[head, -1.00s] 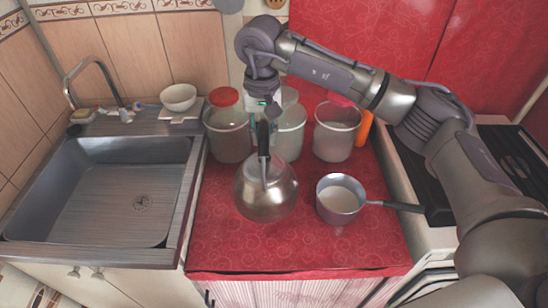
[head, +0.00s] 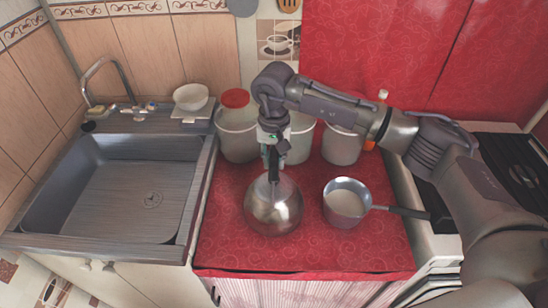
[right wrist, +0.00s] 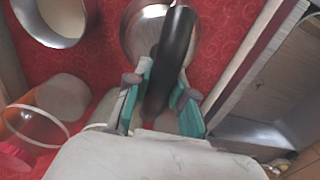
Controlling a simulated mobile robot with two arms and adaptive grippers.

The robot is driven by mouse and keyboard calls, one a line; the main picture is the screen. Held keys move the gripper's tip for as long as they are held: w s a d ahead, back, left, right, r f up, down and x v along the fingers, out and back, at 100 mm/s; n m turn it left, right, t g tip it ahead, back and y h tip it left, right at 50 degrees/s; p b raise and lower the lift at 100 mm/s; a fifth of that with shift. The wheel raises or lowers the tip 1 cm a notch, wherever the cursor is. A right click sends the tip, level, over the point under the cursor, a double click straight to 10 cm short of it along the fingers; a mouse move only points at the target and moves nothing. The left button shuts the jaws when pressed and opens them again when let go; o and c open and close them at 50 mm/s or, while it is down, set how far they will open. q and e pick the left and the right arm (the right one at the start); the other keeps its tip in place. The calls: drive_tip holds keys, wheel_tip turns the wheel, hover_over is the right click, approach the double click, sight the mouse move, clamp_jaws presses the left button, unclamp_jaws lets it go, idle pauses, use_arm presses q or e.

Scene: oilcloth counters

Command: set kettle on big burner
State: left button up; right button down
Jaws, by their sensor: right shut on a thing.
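The shiny metal kettle (head: 273,212) is on or just above the red counter, left of the saucepan; I cannot tell whether its base touches. My right gripper (head: 272,160) is above it, shut on its upright black handle. In the right wrist view the kettle (right wrist: 192,45) is beyond the fingers, with its dark handle between the teal pads of the right gripper (right wrist: 165,95). The black stove top (head: 490,150) is at the right, partly hidden by my right arm. A burner (head: 526,173) shows faintly at the picture's edge. My left gripper is not in view.
A saucepan (head: 345,203) stands right of the kettle, its handle pointing toward the stove. Several jars, one red-lidded (head: 237,135), line the back of the counter. A sink (head: 120,190) lies left. The red cloth (head: 300,257) in front is clear.

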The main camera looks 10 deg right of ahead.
drive_tip(key=c, duration=1)
unclamp_jaws()
